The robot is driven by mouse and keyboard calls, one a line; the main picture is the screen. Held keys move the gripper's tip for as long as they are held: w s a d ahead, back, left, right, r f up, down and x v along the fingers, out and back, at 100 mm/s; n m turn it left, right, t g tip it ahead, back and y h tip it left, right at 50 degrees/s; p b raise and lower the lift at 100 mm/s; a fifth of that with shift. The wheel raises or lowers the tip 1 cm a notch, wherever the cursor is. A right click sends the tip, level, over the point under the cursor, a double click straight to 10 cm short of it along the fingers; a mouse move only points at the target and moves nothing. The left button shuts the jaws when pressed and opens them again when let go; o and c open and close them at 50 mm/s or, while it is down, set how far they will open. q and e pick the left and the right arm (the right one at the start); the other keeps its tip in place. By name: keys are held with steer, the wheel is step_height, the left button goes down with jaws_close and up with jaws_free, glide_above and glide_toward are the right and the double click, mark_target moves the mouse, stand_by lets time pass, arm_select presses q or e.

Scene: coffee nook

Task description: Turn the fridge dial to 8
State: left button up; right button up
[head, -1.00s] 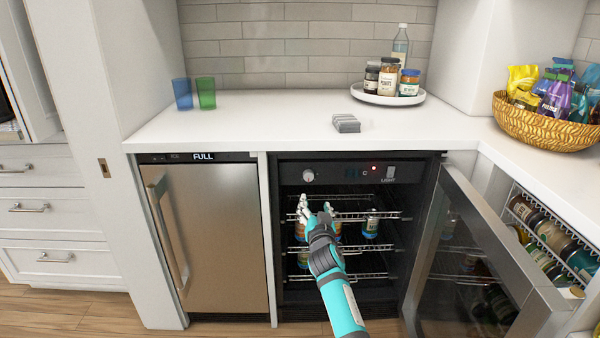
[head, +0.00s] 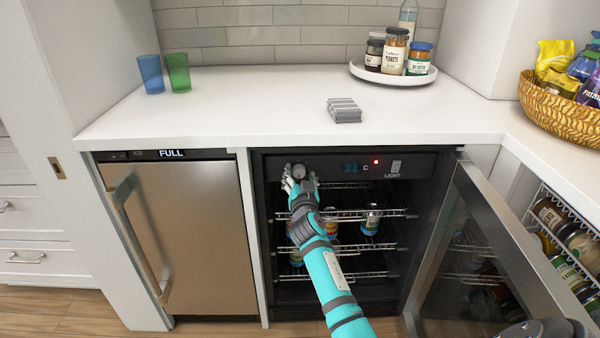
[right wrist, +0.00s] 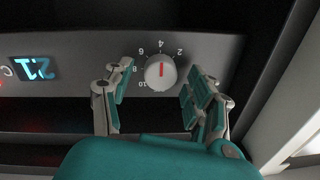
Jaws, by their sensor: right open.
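The fridge dial (head: 299,171) is a pale round knob on the dark control panel (head: 334,166) at the top of the open fridge. In the right wrist view the dial (right wrist: 160,72) appears upside down, with numbers around it, and its red mark points up in the picture toward the 4. My right gripper (head: 298,177) is at the dial. In the right wrist view its open fingers (right wrist: 158,92) stand on either side of the knob, with gaps visible. My left gripper is not in view.
The fridge door (head: 490,245) stands open at the right. Wire shelves (head: 345,248) with several cans lie below the panel. The white counter (head: 250,105) overhangs above, with a grey stack (head: 344,110) on it. A lit display (head: 351,168) and light switch (head: 396,166) sit right of the dial.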

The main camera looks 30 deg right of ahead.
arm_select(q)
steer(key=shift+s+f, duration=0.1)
arm_select(e)
steer(key=shift+a, duration=0.1)
steer(key=shift+c, duration=0.6)
steer(key=c, duration=1)
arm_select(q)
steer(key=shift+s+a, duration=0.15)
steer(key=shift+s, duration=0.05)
